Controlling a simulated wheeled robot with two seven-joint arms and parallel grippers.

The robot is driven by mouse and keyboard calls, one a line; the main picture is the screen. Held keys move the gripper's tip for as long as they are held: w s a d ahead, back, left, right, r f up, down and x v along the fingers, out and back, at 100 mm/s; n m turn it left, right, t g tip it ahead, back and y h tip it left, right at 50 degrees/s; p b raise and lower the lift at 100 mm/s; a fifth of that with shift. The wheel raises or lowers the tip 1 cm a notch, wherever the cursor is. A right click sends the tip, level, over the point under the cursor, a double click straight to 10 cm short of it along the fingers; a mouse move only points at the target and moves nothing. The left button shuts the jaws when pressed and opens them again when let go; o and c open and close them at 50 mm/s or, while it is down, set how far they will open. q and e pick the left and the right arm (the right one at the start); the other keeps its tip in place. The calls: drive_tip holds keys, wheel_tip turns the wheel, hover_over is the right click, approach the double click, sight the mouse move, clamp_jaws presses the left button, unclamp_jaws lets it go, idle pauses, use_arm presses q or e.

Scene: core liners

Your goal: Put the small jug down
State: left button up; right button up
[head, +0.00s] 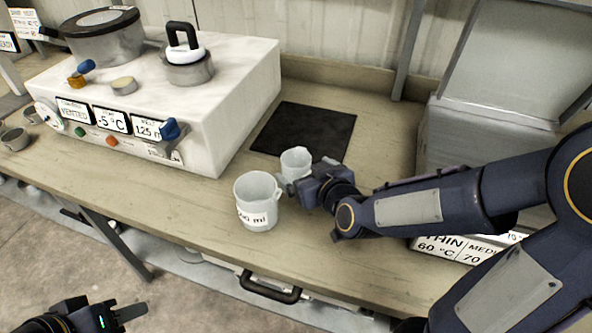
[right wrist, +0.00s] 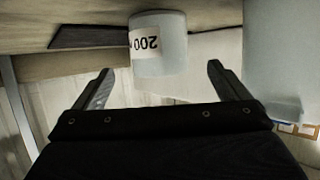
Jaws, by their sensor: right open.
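The small jug (head: 295,161) is a pale cup standing upright on the bench at the front edge of a dark mat (head: 318,126). Its white label reads 200 in the right wrist view (right wrist: 160,45), where the picture is upside down. My right gripper (head: 290,184) is beside the jug on its near side. Its fingers (right wrist: 158,82) are spread apart, with the jug ahead between their tips and no finger visibly pressing on it. My left gripper (head: 128,313) is low at the left, away from the bench; its jaw gap is unclear.
A larger jug (head: 257,205), with a label ending in ml, stands just left of my right gripper. A white machine (head: 205,125) with a blue-handled tap fills the left of the bench. A grey cabinet (head: 480,135) stands right. The mat is mostly bare.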

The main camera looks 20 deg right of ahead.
sight(290, 158)
drive_tip(key=x, duration=0.5)
drive_tip(key=shift+w+f+b, duration=0.15)
drive_tip(key=shift+w+b, duration=0.15)
drive_tip(key=c, duration=1.2)
drive_tip(key=shift+r, duration=0.25)
